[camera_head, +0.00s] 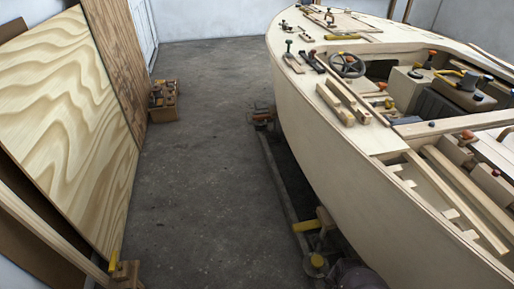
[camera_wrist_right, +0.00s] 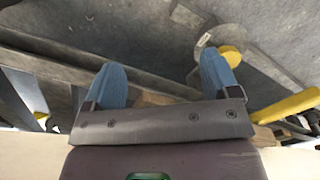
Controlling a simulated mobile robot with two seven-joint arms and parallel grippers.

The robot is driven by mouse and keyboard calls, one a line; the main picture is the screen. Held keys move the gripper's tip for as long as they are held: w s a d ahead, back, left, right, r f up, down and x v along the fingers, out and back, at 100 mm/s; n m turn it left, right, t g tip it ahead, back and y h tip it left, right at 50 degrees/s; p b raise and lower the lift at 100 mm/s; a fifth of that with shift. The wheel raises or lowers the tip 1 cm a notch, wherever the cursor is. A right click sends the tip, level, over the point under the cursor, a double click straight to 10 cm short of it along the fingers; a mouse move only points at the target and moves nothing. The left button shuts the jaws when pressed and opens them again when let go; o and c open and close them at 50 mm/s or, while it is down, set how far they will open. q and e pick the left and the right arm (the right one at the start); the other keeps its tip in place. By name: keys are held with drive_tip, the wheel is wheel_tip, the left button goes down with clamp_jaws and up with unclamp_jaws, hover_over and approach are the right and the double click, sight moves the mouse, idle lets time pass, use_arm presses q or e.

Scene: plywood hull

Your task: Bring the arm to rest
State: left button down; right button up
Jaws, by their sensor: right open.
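My right gripper (camera_wrist_right: 163,72) shows in the right wrist view. Its two blue fingers stand wide apart with nothing between them. Behind the fingers are the grey floor (camera_wrist_right: 150,25) and a long grey beam (camera_wrist_right: 95,70). A round metal part with a yellow knob (camera_wrist_right: 229,55) appears behind the right-hand finger; I cannot tell whether they touch. My left gripper is in neither view.
The plywood hull (camera_head: 330,140) fills the right of the head view, with tools and wood strips on its deck. Plywood sheets (camera_head: 65,120) lean at left. A box of tools (camera_head: 163,102) stands beside them. A rail (camera_head: 278,180) runs beside the hull. The floor between (camera_head: 210,150) is clear.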

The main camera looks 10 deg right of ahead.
drive_tip(key=s+d+r+n+t+h+p, duration=0.1)
drive_tip(key=s+d+r+n+t+p, duration=0.15)
drive_tip(key=r, duration=0.35)
drive_tip(key=s+d+r+n+t+h+p, duration=0.1)
drive_tip(key=s+d+r+n+t+p, duration=0.1)
drive_tip(key=s+d+r+t, duration=0.3)
use_arm(q)
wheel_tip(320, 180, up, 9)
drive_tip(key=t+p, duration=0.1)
drive_tip(key=p, duration=0.5)
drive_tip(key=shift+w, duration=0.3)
use_arm(e)
drive_tip(key=s+a+r+n+t, duration=0.1)
drive_tip(key=s+a+r, duration=0.3)
drive_tip(key=r, duration=0.5)
drive_tip(key=s+a+r+n+t+y, duration=0.1)
drive_tip(key=s+a+r+n, duration=0.2)
drive_tip(key=r, duration=0.6)
drive_tip(key=s+a+r+n+t+y, duration=0.1)
drive_tip(key=s+a+r+n, duration=0.1)
drive_tip(key=s+a+r, duration=0.3)
wheel_tip(320, 180, up, 4)
drive_tip(key=shift+s+a+r, duration=0.1)
drive_tip(key=shift+s+a, duration=0.15)
drive_tip(key=shift+a, duration=0.1)
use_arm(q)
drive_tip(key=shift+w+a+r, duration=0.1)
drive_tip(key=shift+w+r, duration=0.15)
use_arm(e)
drive_tip(key=shift+t, duration=0.25)
